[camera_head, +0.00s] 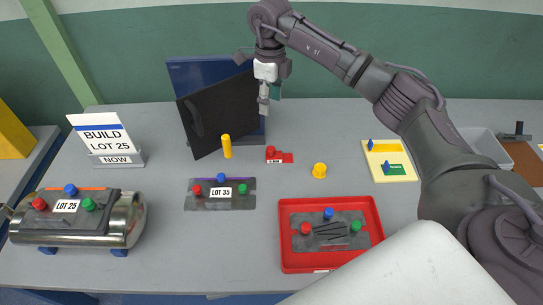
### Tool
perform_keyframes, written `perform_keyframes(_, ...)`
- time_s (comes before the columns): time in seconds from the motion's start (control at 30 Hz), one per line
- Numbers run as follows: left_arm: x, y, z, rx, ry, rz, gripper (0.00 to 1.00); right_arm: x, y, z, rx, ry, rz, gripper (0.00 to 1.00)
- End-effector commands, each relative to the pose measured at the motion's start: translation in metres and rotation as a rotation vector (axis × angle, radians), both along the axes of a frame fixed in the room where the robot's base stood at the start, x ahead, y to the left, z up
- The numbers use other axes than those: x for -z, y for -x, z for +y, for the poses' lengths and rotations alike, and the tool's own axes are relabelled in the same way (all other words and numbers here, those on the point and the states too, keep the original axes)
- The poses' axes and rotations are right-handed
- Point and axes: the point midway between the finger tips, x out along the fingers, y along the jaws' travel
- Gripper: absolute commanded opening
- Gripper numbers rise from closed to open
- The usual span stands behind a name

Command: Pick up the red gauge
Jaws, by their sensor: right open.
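A small red gauge (280,157) with a white label lies on the grey table near its middle. A raised red part stands at its left end. My right gripper (268,101) hangs pointing down above and behind the gauge in the picture, clear of it. It is open and holds nothing that I can see. My left gripper is not in view.
A black panel (207,115) leans behind and left of the gauge. A yellow cylinder (226,147) and yellow knob (319,171) stand either side. A LOT 35 plate (194,203) and red tray (289,261) lie nearer. Table between them is clear.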

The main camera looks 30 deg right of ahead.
Motion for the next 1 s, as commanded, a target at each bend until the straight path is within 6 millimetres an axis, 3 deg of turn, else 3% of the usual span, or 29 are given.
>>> perform_keyframes(0.03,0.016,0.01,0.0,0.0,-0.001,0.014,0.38,0.015,0.0,0.0,0.0,0.0,0.0,0.58)
perform_keyframes(0.17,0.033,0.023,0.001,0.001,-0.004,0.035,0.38,0.032,0.0,0.0,0.0,-0.001,-0.001,0.58)
perform_keyframes(0.37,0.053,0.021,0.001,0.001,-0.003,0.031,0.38,0.052,0.0,0.0,0.0,-0.001,-0.001,0.58)
perform_keyframes(0.6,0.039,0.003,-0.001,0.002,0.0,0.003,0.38,0.081,0.002,0.0,0.0,-0.001,0.006,0.58)
perform_keyframes(0.8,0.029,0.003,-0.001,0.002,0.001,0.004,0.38,0.119,0.001,0.0,0.0,-0.001,0.004,0.58)
perform_keyframes(1.0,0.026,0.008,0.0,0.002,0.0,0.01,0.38,0.136,0.001,0.0,0.0,-0.001,0.001,0.58)
